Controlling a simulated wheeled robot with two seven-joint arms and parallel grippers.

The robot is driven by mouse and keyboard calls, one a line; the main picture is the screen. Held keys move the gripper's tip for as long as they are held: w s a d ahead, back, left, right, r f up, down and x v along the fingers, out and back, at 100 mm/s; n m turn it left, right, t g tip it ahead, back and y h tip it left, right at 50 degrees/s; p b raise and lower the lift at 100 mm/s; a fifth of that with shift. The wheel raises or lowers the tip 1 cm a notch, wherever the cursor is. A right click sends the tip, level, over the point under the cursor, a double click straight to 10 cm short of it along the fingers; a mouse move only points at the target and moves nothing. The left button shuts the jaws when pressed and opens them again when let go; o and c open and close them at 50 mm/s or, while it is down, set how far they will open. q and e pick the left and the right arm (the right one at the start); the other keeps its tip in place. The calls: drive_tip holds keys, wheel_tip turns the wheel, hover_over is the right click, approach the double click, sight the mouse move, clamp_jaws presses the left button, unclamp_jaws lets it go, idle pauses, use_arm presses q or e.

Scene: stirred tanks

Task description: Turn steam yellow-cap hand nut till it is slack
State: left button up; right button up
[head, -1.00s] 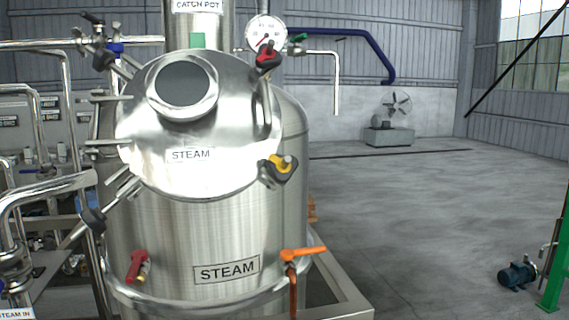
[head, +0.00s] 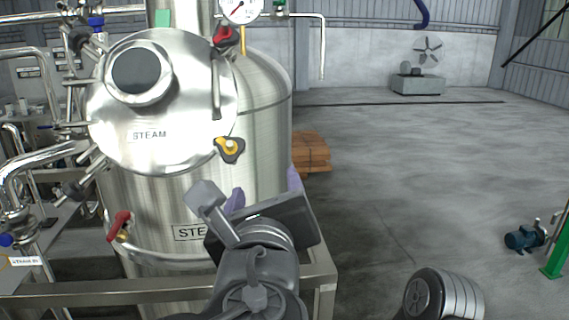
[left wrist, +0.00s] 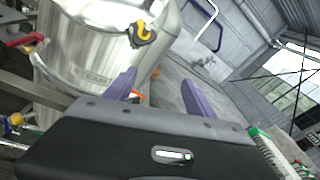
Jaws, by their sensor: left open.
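The yellow-cap hand nut (head: 230,148), a black knob with a yellow centre, sits at the lower right rim of the STEAM tank's round lid (head: 185,70). It also shows in the left wrist view (left wrist: 143,36), beyond the fingers. My left gripper (head: 265,192) is below and right of the nut, apart from it. Its two purple fingers are spread and empty; they also show in the left wrist view (left wrist: 160,80). The gripper body hides part of the lower STEAM label (head: 188,233). My right gripper is not in view.
A red-cap hand nut (head: 226,37) is at the lid's upper right. A red valve handle (head: 119,226) sticks out at the tank's lower left. A steel frame rail (head: 120,290) crosses in front. Pipes crowd the left. The floor (head: 420,180) right of the tank is mostly clear.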

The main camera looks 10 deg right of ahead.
sight(231, 150)
use_arm(q)
drive_tip(key=w+a+y, duration=0.1)
drive_tip(key=w, duration=0.2)
drive_tip(key=w+a+r+m+y+p, duration=0.1)
drive_tip(key=w+a, duration=0.1)
drive_tip(key=w, duration=0.1)
drive_tip(key=w+a+r+t+y+p, duration=0.1)
drive_tip(key=w, duration=0.2)
drive_tip(key=shift+a, duration=0.25)
drive_tip(key=shift+s, duration=0.1)
drive_tip(key=c, duration=1.4)
